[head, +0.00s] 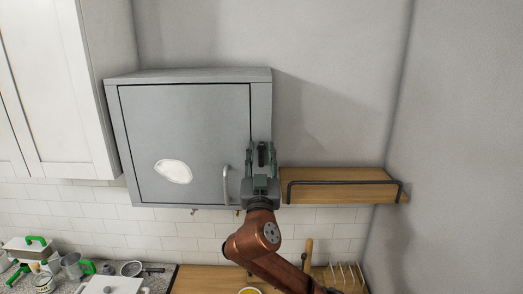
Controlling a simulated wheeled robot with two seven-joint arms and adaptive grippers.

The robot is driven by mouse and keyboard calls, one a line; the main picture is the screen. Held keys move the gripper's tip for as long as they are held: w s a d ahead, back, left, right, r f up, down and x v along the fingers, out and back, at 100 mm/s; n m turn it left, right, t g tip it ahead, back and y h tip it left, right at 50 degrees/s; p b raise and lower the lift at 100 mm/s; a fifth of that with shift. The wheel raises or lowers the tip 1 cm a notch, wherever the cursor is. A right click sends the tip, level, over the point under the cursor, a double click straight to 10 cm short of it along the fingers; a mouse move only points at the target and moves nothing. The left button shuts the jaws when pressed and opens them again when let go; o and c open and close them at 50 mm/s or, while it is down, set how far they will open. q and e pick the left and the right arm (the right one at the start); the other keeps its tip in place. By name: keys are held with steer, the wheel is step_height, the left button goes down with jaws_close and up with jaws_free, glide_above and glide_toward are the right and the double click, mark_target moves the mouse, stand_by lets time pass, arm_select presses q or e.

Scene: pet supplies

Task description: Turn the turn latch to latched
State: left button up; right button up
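A grey wall cabinet (262,98) hangs left of centre, and its door (195,125) looks closed. My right gripper (261,150) points up in front of the cabinet's right frame edge, beside the door's right side. Its two fingers are apart. A small dark upright piece (262,155) shows between the fingers; it may be the turn latch, but I cannot tell whether the fingers touch it or how it is turned. The gripper hides the frame around it. My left gripper is out of view.
A bar handle (225,185) is on the door, left of my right gripper. A wooden shelf (340,175) with a dark rail (345,183) is close on the right. The counter below holds a jug (72,266) and a pan (132,268).

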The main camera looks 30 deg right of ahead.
steer(key=shift+c, duration=0.2)
jaws_close()
stand_by(0.3)
